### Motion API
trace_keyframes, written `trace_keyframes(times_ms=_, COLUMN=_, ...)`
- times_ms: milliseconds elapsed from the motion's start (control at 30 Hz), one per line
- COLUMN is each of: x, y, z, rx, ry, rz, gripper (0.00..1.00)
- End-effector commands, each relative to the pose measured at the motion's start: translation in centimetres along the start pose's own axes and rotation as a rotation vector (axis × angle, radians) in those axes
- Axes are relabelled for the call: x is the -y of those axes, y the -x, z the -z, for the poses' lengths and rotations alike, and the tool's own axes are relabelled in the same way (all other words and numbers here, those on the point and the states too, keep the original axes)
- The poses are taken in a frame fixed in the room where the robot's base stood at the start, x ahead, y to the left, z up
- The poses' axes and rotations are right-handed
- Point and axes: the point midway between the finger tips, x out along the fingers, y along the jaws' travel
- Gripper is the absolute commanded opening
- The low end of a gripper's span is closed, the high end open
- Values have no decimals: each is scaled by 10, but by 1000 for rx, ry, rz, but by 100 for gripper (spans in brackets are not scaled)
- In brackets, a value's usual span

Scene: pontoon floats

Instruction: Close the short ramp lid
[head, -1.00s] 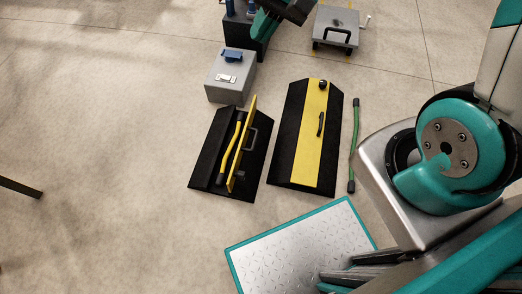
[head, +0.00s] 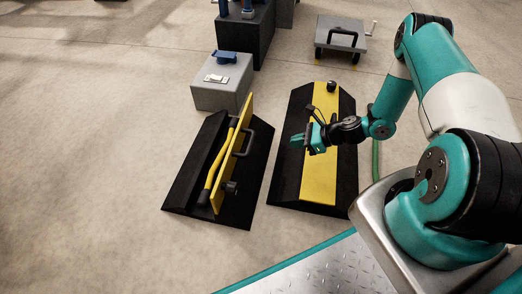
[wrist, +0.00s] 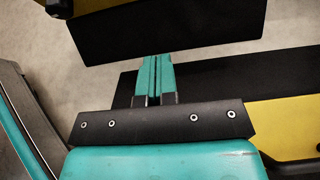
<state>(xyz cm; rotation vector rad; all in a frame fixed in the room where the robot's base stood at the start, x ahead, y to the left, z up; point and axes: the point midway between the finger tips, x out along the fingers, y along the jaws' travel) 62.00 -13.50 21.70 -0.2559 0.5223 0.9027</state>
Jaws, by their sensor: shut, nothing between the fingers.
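The short ramp (head: 188,170) is the black ramp on the left in the head view. Its yellow lid (head: 232,155) stands up on edge, open, with a black handle (head: 259,137) on its right face. A yellow cable (head: 217,168) with black ends lies along the ramp on the lid's left side. My gripper (head: 297,141) is shut and empty, pointing left above the longer ramp (head: 345,180), to the right of the lid and apart from it. In the wrist view, the closed fingers (wrist: 155,68) point toward a black ramp surface (wrist: 165,35).
The longer ramp's yellow lid (head: 321,180) lies flat, with a black knob (head: 331,87). A grey box (head: 222,92) with a blue part stands behind the short ramp. A grey wheeled cart (head: 340,35) stands farther back. A green cable (head: 375,160) lies right of the longer ramp. Floor at left is clear.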

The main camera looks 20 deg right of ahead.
Motion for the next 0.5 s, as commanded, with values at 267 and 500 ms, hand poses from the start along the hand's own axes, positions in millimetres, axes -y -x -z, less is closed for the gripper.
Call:
trace_keyframes(times_ms=267, x=-2, y=-51, z=4, rx=0, ry=6, rz=-5, gripper=0)
trace_keyframes(times_ms=500, x=-2, y=-101, z=4, rx=0, ry=7, rz=-5, gripper=0)
